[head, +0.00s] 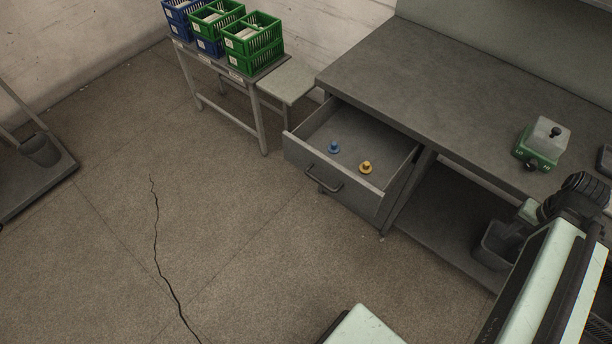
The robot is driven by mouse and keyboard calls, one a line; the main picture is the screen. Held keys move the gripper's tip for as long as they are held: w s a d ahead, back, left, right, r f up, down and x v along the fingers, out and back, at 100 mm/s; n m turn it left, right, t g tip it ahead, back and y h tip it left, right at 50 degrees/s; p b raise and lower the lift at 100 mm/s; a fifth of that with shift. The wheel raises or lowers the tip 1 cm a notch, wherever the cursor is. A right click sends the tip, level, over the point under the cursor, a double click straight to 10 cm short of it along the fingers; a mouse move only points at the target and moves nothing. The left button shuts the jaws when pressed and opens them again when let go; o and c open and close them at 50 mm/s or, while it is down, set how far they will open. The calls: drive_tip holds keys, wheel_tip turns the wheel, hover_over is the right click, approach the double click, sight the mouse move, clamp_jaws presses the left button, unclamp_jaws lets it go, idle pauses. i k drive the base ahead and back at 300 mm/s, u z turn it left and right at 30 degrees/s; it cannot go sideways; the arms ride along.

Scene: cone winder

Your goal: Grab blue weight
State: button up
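The blue weight (334,148) stands upright in the open drawer (371,140) under the grey workbench, towards the drawer's left side. It is a small piece with a round base and a narrower top. Part of my arm shows at the lower right, but I cannot make out my gripper's fingers in this view. Nothing covers the blue weight.
The drawer front with its handle (323,180) juts out over the floor. A green and white device (542,144) sits on the benchtop (440,85). Crates (253,41) stand on a side table, beside a small stool (288,80). A bin (494,247) is below the bench. The floor left of the drawer is clear.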

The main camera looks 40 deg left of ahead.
sight(334, 148)
drive_tip(key=u, duration=1.65)
